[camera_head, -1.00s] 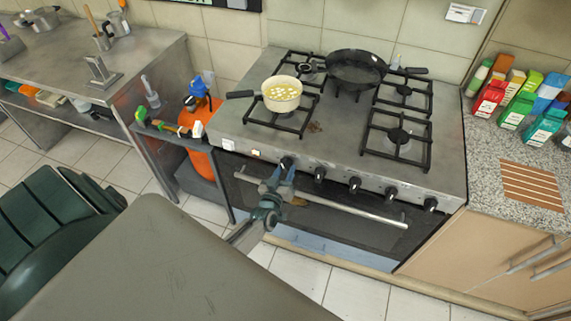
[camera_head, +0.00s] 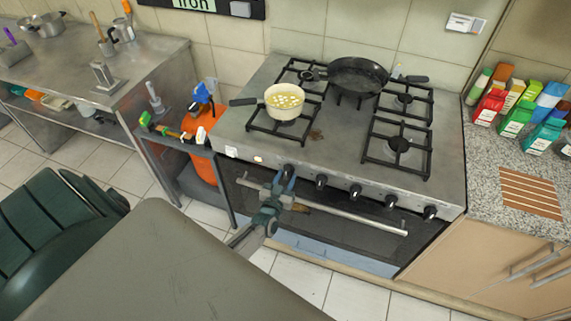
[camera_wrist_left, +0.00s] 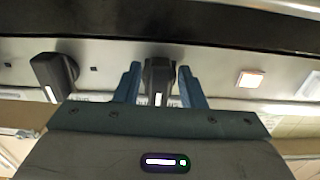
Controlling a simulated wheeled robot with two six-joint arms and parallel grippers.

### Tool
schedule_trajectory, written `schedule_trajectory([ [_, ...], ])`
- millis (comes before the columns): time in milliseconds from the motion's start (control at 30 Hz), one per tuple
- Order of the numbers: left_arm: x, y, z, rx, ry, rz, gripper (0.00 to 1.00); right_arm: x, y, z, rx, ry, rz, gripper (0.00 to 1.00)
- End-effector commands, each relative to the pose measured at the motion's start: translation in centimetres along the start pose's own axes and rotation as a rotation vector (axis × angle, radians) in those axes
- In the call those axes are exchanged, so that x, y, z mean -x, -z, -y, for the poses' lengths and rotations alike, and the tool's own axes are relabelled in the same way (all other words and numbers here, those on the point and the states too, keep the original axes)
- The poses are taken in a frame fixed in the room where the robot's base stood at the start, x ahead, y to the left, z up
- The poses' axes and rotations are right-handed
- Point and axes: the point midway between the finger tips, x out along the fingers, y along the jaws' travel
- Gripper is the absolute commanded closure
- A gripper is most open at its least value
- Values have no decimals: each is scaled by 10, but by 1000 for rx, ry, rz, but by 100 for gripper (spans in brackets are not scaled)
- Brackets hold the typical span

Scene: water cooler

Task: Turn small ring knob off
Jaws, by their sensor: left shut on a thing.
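The stove front (camera_head: 340,188) carries a row of several black knobs. My left gripper (camera_head: 287,174) reaches up to the leftmost black knob (camera_head: 289,168). In the left wrist view that knob (camera_wrist_left: 158,76) sits between the two blue fingers of my left gripper (camera_wrist_left: 158,88), and the fingers are shut on it. A short white mark on the knob shows between the fingers, pointing toward the gripper's body. A neighbouring knob (camera_wrist_left: 54,76) is to the left in that view, apart from the fingers. My right gripper is out of view.
The oven handle (camera_head: 350,218) runs below the knobs, close to my left gripper. A pale pot (camera_head: 284,102) and a black pan (camera_head: 357,76) stand on the hob. A small lit square (camera_wrist_left: 250,78) is on the panel. An orange gas bottle (camera_head: 203,150) stands left of the stove.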

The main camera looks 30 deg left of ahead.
Motion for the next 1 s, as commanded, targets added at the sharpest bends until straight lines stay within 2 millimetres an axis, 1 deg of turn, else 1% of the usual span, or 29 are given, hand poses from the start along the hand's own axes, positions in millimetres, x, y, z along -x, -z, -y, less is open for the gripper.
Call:
schedule_trajectory([
  [133,1,-1,0,-2,0,2,86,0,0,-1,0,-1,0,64],
  [167,1,-1,0,-2,0,2,62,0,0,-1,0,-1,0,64],
  [200,1,-1,0,-2,0,2,58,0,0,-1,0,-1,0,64],
  [467,1,0,0,0,0,1,58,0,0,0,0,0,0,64],
  [567,6,-2,0,0,0,2,58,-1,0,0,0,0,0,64],
  [667,18,-2,0,0,0,2,58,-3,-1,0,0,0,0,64],
  [1000,81,-3,0,1,-1,3,58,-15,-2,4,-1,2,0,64],
])
